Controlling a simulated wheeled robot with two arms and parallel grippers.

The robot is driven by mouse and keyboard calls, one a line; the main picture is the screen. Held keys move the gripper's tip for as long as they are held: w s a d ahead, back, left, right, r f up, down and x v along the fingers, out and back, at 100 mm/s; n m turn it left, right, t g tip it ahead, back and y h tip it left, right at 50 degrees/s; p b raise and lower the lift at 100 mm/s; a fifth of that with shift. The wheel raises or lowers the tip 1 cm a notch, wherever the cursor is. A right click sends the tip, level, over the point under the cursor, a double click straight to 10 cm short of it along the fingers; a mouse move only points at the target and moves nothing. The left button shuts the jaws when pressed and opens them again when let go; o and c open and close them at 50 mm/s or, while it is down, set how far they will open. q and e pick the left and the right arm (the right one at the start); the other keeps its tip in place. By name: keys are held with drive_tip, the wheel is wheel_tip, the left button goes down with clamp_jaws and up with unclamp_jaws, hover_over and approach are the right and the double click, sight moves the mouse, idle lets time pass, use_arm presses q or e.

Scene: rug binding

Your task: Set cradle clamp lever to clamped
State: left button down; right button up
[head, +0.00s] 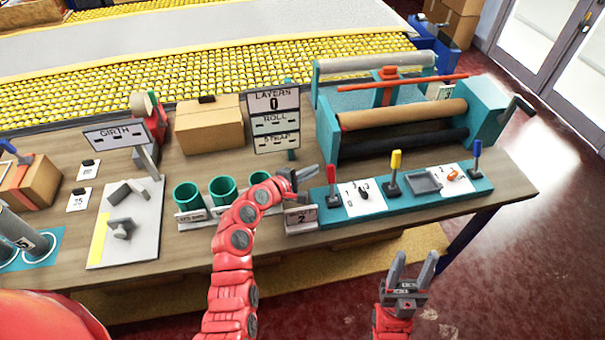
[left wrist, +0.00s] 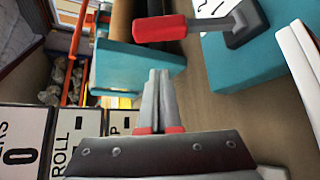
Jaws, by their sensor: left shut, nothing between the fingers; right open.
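A teal control base (head: 400,196) carries three upright levers: a red-handled lever (head: 331,180), a yellow-handled lever (head: 396,165) and a blue-handled lever (head: 477,155). I cannot read which one is the clamp lever. The teal cradle (head: 330,125) stands behind them with a brown roll across it. My left gripper (head: 314,172) is shut and empty, just left of the red lever and apart from it. In the left wrist view its closed fingertips (left wrist: 155,72) lie near the red handle (left wrist: 160,29). My right gripper (head: 411,260) is open and empty in front of the table.
A layers sign (head: 274,98) stands close behind my left gripper. Several green cups (head: 223,188) and a small number sign (head: 300,219) are near my left arm. A cardboard box (head: 209,128) sits further back. The floor right of the table is clear.

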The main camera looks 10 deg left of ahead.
sight(331, 174)
use_arm(q)
drive_tip(key=x, duration=0.3)
drive_tip(key=s+r+p, duration=0.1)
drive_tip(key=s+p, duration=0.1)
drive_tip(key=shift+s+d+r, duration=0.35)
drive_tip(key=shift+s+d, duration=0.05)
drive_tip(key=shift+s+r+p, duration=0.2)
drive_tip(key=shift+s+p, duration=0.15)
drive_tip(key=shift+s, duration=0.05)
drive_tip(key=shift+d, duration=0.1)
